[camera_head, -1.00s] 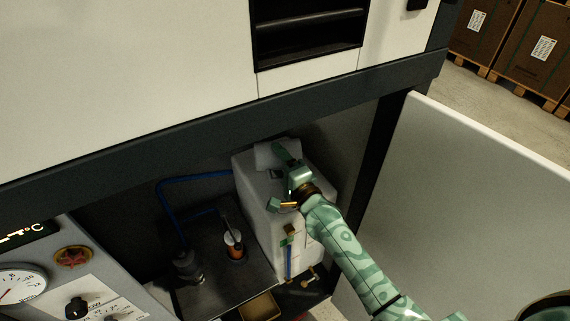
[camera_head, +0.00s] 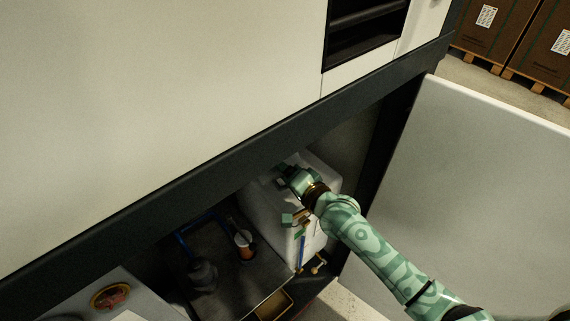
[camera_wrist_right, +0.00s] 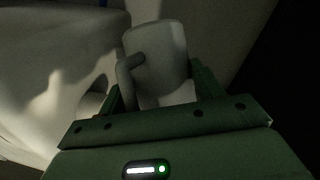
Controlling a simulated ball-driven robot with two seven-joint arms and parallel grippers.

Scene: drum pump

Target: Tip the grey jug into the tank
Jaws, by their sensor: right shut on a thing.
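The grey jug (camera_wrist_right: 158,55) shows in the right wrist view as a smooth grey cylinder with a handle on its left side. My right gripper (camera_wrist_right: 162,92) is shut on it, with green fingers at both sides. In the head view my right gripper (camera_head: 288,186) is over the top of the white tank (camera_head: 322,168) inside the open cabinet. The hand hides the jug there, and I cannot tell how far it is tilted. The tank's opening is hidden. My left gripper is not in view.
The cabinet's dark frame (camera_head: 200,178) runs close above the arm. The open white door (camera_head: 470,180) stands to its right. Left of the tank are a dark pump (camera_head: 203,274), an orange-and-white part (camera_head: 243,245) and a blue hose (camera_head: 197,227). A yellowish tray (camera_head: 273,303) lies low in front.

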